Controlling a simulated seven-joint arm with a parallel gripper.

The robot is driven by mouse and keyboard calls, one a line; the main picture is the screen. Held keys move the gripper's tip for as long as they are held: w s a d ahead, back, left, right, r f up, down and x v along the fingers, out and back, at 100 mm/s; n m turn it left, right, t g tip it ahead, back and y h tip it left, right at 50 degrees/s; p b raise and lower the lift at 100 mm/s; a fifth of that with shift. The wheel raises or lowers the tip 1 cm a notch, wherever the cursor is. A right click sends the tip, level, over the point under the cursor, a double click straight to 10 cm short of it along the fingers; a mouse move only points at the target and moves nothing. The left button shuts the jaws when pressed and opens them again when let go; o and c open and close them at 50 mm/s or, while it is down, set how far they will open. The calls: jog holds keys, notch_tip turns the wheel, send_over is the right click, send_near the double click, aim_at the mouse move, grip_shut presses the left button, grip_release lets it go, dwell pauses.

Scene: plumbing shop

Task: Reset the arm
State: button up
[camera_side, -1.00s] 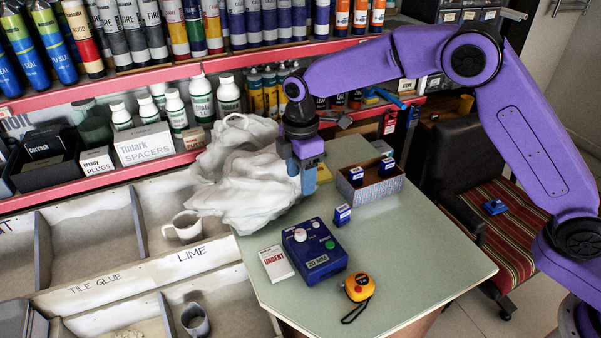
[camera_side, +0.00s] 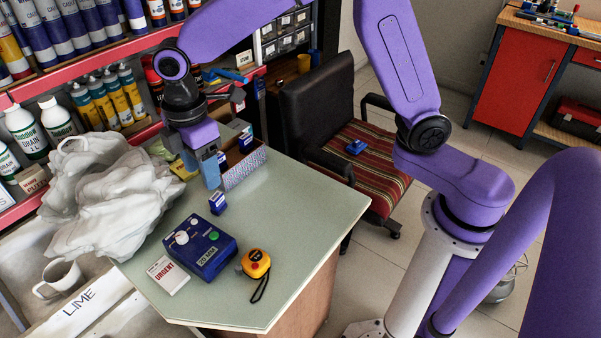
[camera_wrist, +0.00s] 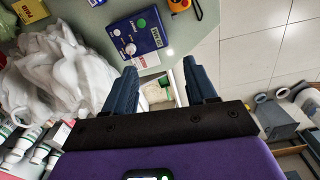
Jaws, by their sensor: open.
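My gripper (camera_side: 210,182) hangs above the table, fingers down and open with nothing between them. In the side view it appears beside the left end of a patterned open box (camera_side: 245,172), right of the crumpled white bag (camera_side: 110,195). In the wrist view my two dark fingers (camera_wrist: 160,68) stand apart, with the white card (camera_wrist: 148,60) and a shelf bin beyond them. Whether the gripper touches the box cannot be told from the side view.
On the green table (camera_side: 305,205) lie a small blue box (camera_side: 217,202), a blue control box (camera_side: 200,247), a white "URGENT" card (camera_side: 168,275) and an orange tape measure (camera_side: 256,263). A chair (camera_side: 350,165) stands to the right. The table's right part is clear.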

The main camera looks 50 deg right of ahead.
jog(key=s+d+m, duration=0.2)
jog(key=s+d, duration=0.8)
jog(key=s, duration=0.2)
jog(key=s+d+r+m, duration=0.1)
jog(key=s+d+m, duration=0.1)
jog(key=s+d, duration=0.7)
jog(key=s, duration=0.4)
jog(key=shift+s+d, duration=0.25)
jog(key=shift+d, duration=0.1)
jog(key=shift+r, duration=0.1)
